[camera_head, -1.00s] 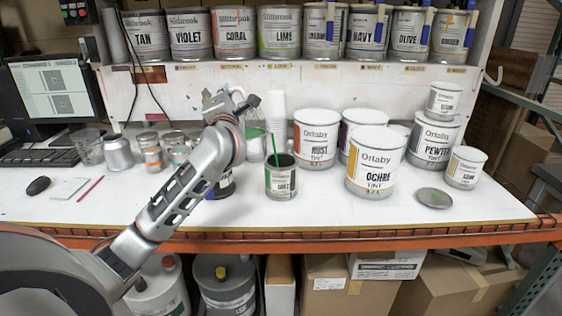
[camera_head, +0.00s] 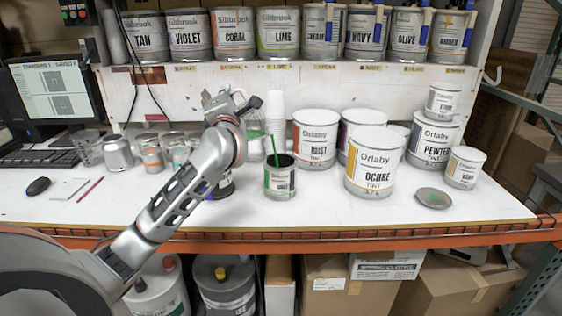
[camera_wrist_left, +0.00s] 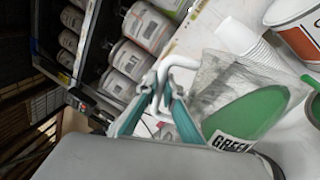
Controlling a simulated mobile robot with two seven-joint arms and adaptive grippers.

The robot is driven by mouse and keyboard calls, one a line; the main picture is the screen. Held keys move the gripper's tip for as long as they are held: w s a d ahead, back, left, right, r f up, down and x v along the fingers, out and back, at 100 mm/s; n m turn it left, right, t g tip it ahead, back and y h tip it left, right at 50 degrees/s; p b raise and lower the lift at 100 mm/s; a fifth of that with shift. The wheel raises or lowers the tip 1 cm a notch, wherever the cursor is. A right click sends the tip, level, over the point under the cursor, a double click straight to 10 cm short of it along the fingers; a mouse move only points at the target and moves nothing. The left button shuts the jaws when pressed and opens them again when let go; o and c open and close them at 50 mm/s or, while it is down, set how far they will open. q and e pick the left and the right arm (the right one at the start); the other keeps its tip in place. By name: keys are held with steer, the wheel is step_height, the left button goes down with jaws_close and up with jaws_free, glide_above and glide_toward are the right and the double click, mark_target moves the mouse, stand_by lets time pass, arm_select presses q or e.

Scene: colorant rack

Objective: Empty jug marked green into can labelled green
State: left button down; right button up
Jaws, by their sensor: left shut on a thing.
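The clear jug (camera_wrist_left: 245,98) holds green liquid and bears a GREEN label in the left wrist view. In the head view its green part (camera_head: 255,134) shows just right of my left arm, mostly hidden. My left gripper (camera_wrist_left: 163,105) is shut on the jug's pale handle, with a teal finger on either side. In the head view the gripper (camera_head: 238,103) is partly hidden by its own wrist. The open can with a green band (camera_head: 280,182) stands upright to the front right of the jug. A green stick (camera_head: 276,150) leans in it. My right gripper is not in view.
White cups (camera_head: 276,108) are stacked behind the can. Rust (camera_head: 316,140) and Ochre (camera_head: 375,165) tint cans stand to its right. A loose lid (camera_head: 433,198) lies at the right. Small metal cans (camera_head: 119,153) stand left of my arm.

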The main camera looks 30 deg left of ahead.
arm_select(q)
steer(key=shift+a, duration=0.2)
steer(key=shift+d, duration=0.25)
steer(key=shift+w+a+f, duration=0.1)
steer(key=shift+a, duration=0.1)
steer(key=shift+d, duration=0.25)
steer(key=shift+a+f, duration=0.1)
steer(key=shift+a, duration=0.05)
steer(key=shift+d+m, duration=0.25)
steer(key=shift+m, duration=0.05)
steer(key=shift+a, duration=0.1)
